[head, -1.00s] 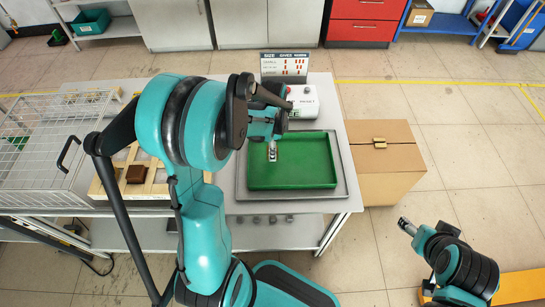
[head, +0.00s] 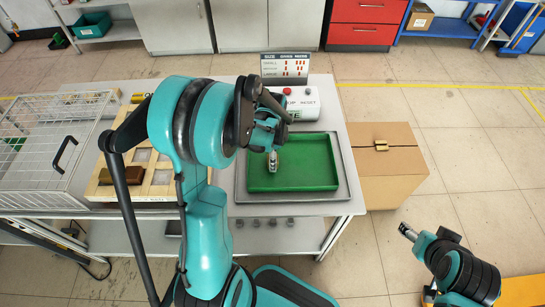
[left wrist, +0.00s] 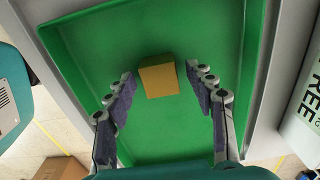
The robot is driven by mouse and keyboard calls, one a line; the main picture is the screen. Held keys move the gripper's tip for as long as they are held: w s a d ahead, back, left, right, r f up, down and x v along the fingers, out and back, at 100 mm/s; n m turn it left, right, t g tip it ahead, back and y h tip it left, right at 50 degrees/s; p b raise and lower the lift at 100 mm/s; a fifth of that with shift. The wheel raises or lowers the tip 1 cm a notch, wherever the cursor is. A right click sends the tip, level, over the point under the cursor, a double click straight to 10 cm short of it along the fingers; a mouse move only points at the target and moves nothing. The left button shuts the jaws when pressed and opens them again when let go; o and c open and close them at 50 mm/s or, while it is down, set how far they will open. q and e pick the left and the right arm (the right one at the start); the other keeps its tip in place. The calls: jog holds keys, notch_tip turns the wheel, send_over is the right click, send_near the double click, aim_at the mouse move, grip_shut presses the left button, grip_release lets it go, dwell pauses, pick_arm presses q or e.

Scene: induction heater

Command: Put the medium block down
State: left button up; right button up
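In the left wrist view a yellow-brown block (left wrist: 158,76) sits in the green tray (left wrist: 75,62), between and slightly beyond my left fingertips. My left gripper (left wrist: 160,78) is open, with a visible gap on each side of the block. In the head view the left gripper (head: 272,160) points down into the green tray (head: 310,162), and the block is hidden there. My right gripper (head: 405,230) is away at the lower right, over the floor, too small to tell whether open or shut.
A wooden grid (head: 160,190) holding a brown block (head: 133,174) is left of my arm. A wire basket (head: 50,150) stands farther left. A control box (head: 303,107) and a size sign (head: 284,66) are behind the tray. A cardboard box (head: 390,185) is right of the table.

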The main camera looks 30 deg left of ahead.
pick_arm(q)
notch_tip(320, 180, up, 11)
jog(key=p, duration=0.5)
jog(key=s+d+r+n+t, duration=0.7)
jog(key=s+d+r+n, duration=0.2)
jog(key=s+d+n, duration=0.1)
jog(key=shift+s+d+r+n, duration=0.2)
jog(key=shift+s+d+n, duration=0.1)
jog(key=shift+s+n, duration=0.4)
jog(key=shift+w, duration=0.15)
